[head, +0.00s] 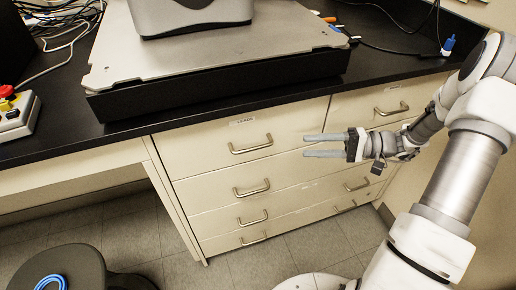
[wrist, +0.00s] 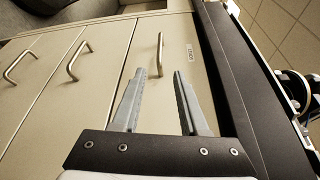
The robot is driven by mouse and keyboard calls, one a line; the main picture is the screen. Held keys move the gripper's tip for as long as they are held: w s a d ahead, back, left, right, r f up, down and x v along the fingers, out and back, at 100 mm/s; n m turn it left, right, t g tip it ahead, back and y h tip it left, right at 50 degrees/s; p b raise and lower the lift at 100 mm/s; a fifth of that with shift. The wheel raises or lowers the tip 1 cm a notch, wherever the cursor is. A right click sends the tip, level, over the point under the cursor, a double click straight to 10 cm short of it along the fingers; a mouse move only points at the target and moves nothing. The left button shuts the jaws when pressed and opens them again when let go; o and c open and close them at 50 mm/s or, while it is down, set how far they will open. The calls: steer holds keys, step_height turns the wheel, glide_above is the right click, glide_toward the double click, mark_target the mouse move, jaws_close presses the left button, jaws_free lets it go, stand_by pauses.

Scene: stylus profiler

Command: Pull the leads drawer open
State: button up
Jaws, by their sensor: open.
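The leads drawer (head: 205,150) is the top drawer of the left stack in the cream cabinet, with a small label above its handle. It looks shut, flush with the cabinet front. Its metal bar handle (head: 251,145) also shows in the wrist view (wrist: 160,54), ahead of the fingertips. My gripper (head: 305,145) is open and empty, in front of the cabinet and to the right of the handle in the head view. In the wrist view my gripper (wrist: 162,74) has the handle lined up between its two fingers, apart from them.
More drawers with bar handles (head: 251,187) lie below, and another stack stands to the right. The black countertop (head: 130,125) overhangs the drawers and carries a grey instrument base (head: 215,60). A stool (head: 60,265) stands at lower left. A red-button box (head: 14,115) sits on the counter.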

mark_target(264, 147)
steer(key=a+b, duration=0.1)
steer(key=a, duration=0.3)
steer(key=w+a+b, duration=0.1)
steer(key=a, duration=0.4)
steer(key=a+f, duration=0.1)
steer(key=a, duration=0.4)
steer(key=shift+w+a+f+b, duration=0.1)
steer(key=shift+w+b, duration=0.15)
steer(key=shift+b, duration=0.15)
jaws_close()
stand_by(0.6)
